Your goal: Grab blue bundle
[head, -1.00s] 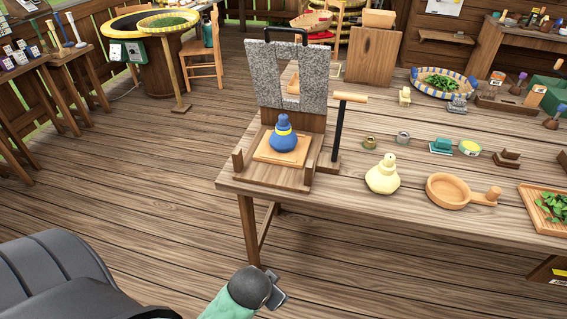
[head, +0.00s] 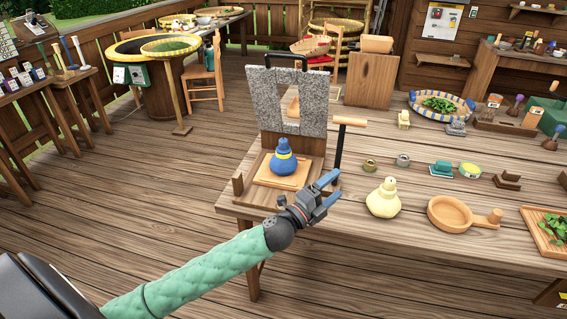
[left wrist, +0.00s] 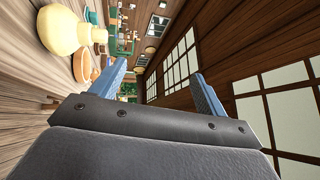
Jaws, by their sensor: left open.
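The blue bundle (head: 284,158), tied with a yellow band, sits upright on a light wooden board (head: 264,176) in a wooden stand at the left end of the table. A grey stone panel (head: 294,103) stands behind it. My left gripper (head: 331,189) is open and empty, to the right of and in front of the bundle, near the table's front edge. Its blue fingers also show apart in the left wrist view (left wrist: 158,88), where the blue bundle does not show. My right gripper is not in view.
A cream bundle (head: 383,199) stands right of my left gripper; it also shows in the left wrist view (left wrist: 62,32). A black post with a wooden crossbar (head: 340,145) rises right of the stand. A wooden pan (head: 452,213) lies farther right.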

